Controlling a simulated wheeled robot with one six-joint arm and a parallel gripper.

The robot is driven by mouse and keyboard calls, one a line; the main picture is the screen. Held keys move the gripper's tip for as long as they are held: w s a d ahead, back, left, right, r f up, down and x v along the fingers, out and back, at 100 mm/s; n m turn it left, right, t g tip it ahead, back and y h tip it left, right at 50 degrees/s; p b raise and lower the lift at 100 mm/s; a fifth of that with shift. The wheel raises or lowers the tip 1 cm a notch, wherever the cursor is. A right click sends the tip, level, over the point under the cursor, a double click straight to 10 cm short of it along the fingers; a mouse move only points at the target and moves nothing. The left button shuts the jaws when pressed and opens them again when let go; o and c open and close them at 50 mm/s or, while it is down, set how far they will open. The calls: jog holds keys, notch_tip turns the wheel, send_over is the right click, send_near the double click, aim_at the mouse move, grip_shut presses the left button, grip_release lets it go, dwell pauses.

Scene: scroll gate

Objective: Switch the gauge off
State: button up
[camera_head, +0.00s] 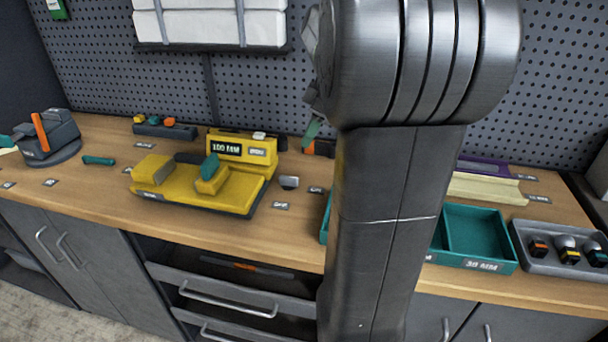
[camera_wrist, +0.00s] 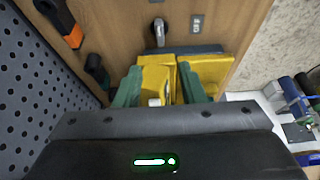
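The gauge (camera_head: 195,190) is a yellow device on a dark base on the counter. Its upright housing has a lit display (camera_head: 226,147) reading 100 MM. A pale button (camera_head: 259,135) sits on top of the housing. It also shows in the wrist view (camera_wrist: 154,101), between my fingers. My gripper (camera_wrist: 158,88) is open and empty, with its two green fingers apart above the yellow gauge (camera_wrist: 205,70). I cannot tell how far above it they are. In the head view my arm hides most of the gripper; only a green fingertip shows.
A grey knob-like piece (camera_head: 289,182) and small labels lie right of the gauge. A teal tray (camera_head: 478,238) and a grey tray (camera_head: 530,255) of small parts stand at the right. The pegboard (camera_head: 90,80) rises close behind. A drawer (camera_head: 235,285) below is partly open.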

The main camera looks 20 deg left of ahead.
aim_at(289, 177)
jog(key=b+x, duration=0.1)
jog(key=x, duration=1.2)
jog(key=shift+a+f, duration=0.1)
jog(key=shift+f, duration=0.25)
grip_shut()
